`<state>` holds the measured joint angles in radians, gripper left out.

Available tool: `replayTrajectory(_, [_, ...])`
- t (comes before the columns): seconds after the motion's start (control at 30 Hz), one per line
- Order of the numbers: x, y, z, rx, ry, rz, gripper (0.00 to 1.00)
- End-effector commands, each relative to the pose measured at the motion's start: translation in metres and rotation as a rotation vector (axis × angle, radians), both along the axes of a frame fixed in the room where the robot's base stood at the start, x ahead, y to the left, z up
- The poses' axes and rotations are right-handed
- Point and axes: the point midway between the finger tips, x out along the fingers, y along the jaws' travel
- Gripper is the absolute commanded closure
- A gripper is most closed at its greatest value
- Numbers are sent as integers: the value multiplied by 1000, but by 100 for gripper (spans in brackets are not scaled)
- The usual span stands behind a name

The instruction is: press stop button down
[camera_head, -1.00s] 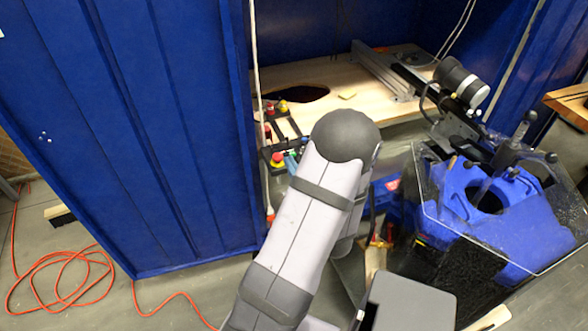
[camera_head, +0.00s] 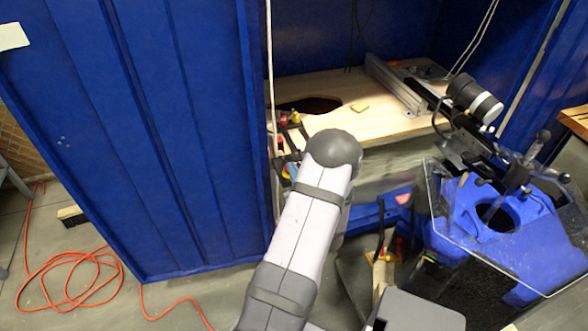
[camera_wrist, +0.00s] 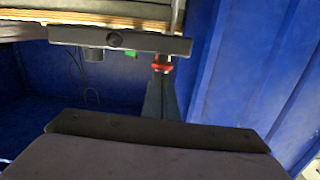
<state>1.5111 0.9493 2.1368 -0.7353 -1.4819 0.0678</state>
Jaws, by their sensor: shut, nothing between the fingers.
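Red and yellow push buttons (camera_head: 288,118) sit on a dark control panel at the left front of the wooden bench, just right of the blue door. They are small, and I cannot tell which one is the stop button. In the wrist view a red round part (camera_wrist: 162,66) shows below a dark bar. My gripper (camera_wrist: 161,80) shows there as a dark narrow wedge, shut and empty, with its tip close under the red part. I cannot tell whether they touch.
The wooden bench (camera_head: 385,121) has a dark hole and a metal rail. A blue door (camera_head: 150,160) stands close on the left. A blue machine with a clear plate (camera_head: 540,225) stands at the right. An orange hose (camera_head: 75,275) lies on the floor.

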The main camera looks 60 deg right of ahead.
Motion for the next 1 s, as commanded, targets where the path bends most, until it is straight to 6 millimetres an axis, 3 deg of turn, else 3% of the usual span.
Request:
replayTrajectory(0.27, [0, 0, -2, 0, 0, 0, 100])
replayTrajectory(0.57, [1, 0, -24, 6, 4, 0, 100])
replayTrajectory(1.0, [0, 2, -23, 16, 4, -1, 100])
